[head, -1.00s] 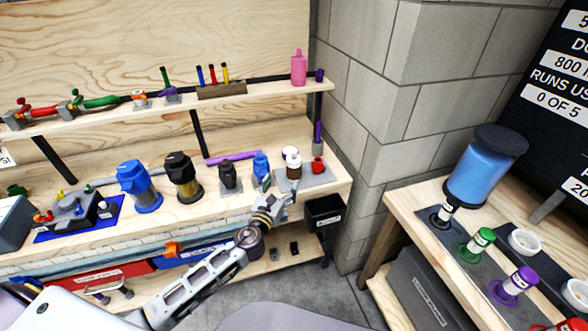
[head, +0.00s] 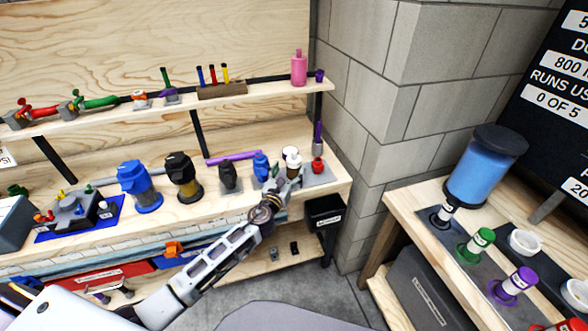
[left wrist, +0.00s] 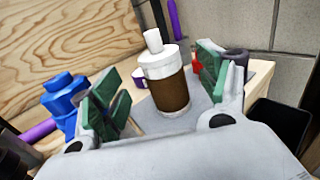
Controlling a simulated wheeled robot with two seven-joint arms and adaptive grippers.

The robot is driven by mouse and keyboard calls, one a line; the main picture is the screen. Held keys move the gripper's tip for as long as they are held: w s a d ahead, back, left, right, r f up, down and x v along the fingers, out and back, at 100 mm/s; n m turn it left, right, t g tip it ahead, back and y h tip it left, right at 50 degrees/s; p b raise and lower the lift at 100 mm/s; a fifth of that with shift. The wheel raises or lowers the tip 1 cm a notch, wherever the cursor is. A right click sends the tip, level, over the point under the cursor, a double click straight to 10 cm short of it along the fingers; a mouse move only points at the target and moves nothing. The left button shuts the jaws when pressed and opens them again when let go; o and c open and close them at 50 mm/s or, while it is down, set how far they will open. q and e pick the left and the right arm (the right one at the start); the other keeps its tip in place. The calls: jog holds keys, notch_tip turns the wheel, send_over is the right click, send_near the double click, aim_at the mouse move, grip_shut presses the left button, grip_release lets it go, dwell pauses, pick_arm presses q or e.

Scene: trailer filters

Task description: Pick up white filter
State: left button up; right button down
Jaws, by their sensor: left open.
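The white filter, a white cylinder with a brown middle band and a narrow white neck on top, stands upright on a grey plate on the workbench; it shows in the left wrist view (left wrist: 170,92) and in the head view (head: 292,157). My left gripper (head: 284,178) is open in front of it. In the left wrist view, the green-padded fingers of this gripper (left wrist: 158,80) flank the filter, with visible gaps on both sides. The gripper hides the filter's lower part in the head view. My right gripper is not in view.
A blue filter housing (head: 261,166) stands close on the left, and a small red object (head: 318,166) on the right. A black bin (head: 324,212) hangs at the bench's right end. A shelf (head: 150,110) runs above. A block wall (head: 395,90) stands right.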

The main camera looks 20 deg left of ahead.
aim_at(292, 165)
pick_arm(q)
jog(key=shift+w, duration=0.45)
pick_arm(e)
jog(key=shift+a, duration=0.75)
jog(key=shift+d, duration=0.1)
pick_arm(q)
jog(key=shift+w, duration=0.35)
jog(key=shift+w+d, duration=0.1)
jog(key=shift+w, duration=2.3)
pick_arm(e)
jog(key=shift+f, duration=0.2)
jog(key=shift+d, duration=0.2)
